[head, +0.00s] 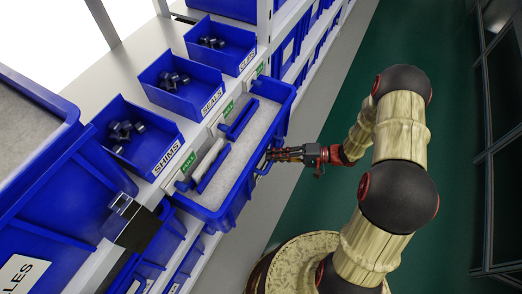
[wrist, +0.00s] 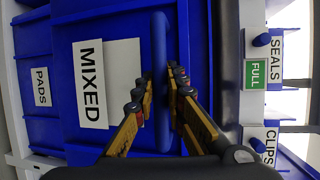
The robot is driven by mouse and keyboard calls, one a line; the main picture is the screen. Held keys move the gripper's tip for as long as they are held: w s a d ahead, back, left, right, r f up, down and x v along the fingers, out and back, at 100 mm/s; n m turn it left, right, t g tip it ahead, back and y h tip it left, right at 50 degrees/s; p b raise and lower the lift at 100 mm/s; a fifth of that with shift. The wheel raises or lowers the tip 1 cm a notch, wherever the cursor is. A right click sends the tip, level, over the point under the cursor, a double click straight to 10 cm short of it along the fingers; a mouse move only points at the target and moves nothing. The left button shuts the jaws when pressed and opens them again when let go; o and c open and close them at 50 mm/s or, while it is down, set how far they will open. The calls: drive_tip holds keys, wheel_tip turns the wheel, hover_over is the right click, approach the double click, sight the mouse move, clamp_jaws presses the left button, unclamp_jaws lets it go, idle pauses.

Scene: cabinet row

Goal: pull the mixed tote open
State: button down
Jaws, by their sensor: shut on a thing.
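The mixed tote shows in the wrist view as a blue front with a white MIXED label (wrist: 91,83). A blue upright handle bar (wrist: 160,40) runs down its front, and my gripper (wrist: 159,78) has a finger on each side of it, shut on it. In the head view the blue tote (head: 213,216) juts out past the shelf edge, its top open and pale grey material inside. My gripper (head: 272,156) meets its right-hand front face there. The fingertips are small and partly hidden in that view.
Blue bins labelled SHIMS (head: 138,140), SEALS (head: 185,83) and CLIPS (head: 222,43) hold dark parts on the shelf above. Other blue totes (head: 167,240) sit below and beside. A PADS tote (wrist: 40,85) adjoins in the wrist view. The green aisle floor (head: 320,130) is clear.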

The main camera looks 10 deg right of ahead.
drive_tip(key=s+d, duration=0.7)
drive_tip(key=d, duration=0.2)
drive_tip(key=shift+s+d+f, duration=0.1)
drive_tip(key=c, duration=1.8)
unclamp_jaws()
drive_tip(key=shift+d, duration=0.1)
drive_tip(key=v, duration=1.1)
drive_tip(key=shift+d, duration=0.4)
drive_tip(key=shift+s, duration=0.1)
